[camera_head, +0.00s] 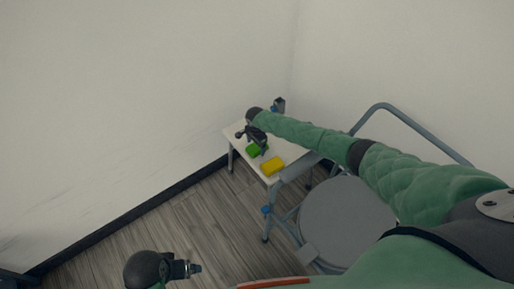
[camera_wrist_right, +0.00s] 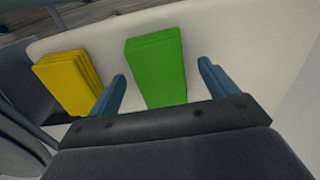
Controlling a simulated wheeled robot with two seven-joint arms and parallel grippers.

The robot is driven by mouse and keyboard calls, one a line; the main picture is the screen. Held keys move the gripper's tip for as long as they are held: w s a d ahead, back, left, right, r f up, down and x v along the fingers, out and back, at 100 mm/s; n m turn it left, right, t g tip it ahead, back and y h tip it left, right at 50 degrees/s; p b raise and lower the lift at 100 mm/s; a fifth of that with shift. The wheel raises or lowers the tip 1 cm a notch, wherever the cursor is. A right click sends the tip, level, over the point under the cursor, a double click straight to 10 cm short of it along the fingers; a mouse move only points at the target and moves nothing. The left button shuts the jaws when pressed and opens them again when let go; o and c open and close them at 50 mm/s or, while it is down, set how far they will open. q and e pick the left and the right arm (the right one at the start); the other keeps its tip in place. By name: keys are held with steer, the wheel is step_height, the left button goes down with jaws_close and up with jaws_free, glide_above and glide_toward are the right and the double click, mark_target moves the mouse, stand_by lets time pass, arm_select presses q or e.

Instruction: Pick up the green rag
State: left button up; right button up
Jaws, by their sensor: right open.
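The green rag (camera_head: 253,150) is a small folded block lying on a small white table (camera_head: 237,133) in the corner. In the right wrist view the green rag (camera_wrist_right: 156,72) lies ahead, between the lines of the two fingers.
A yellow folded rag (camera_head: 272,166) lies on the same table; in the right wrist view it (camera_wrist_right: 70,82) is left of the green one. A grey chair (camera_head: 345,222) with a tubular frame stands close to the table's right. White walls (camera_head: 140,90) meet behind the table.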

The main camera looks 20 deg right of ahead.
steer(key=shift+f, duration=0.65)
steer(key=c, duration=1.1)
arm_select(q)
steer(key=shift+s, duration=0.1)
arm_select(e)
steer(key=shift+o, duration=0.2)
steer(key=shift+r, duration=0.1)
steer(key=r, duration=0.4)
steer(key=shift+s+d+r, duration=0.1)
steer(key=shift+s+d, duration=0.2)
steer(key=shift+s, duration=0.05)
arm_select(q)
steer(key=shift+w+d+f+h+b, duration=0.15)
steer(key=shift+w+d+f+b, duration=0.1)
steer(key=shift+d+f+b, duration=0.25)
steer(key=shift+w+d+f+h+b, duration=0.2)
steer(key=shift+d+f, duration=0.2)
steer(key=shift+f, duration=0.25)
arm_select(e)
steer(key=s+d+r, duration=0.6)
steer(key=s, duration=0.2)
steer(key=shift+s+d+r, duration=0.2)
steer(key=shift+s+r, duration=0.15)
steer(key=shift+r, duration=0.05)
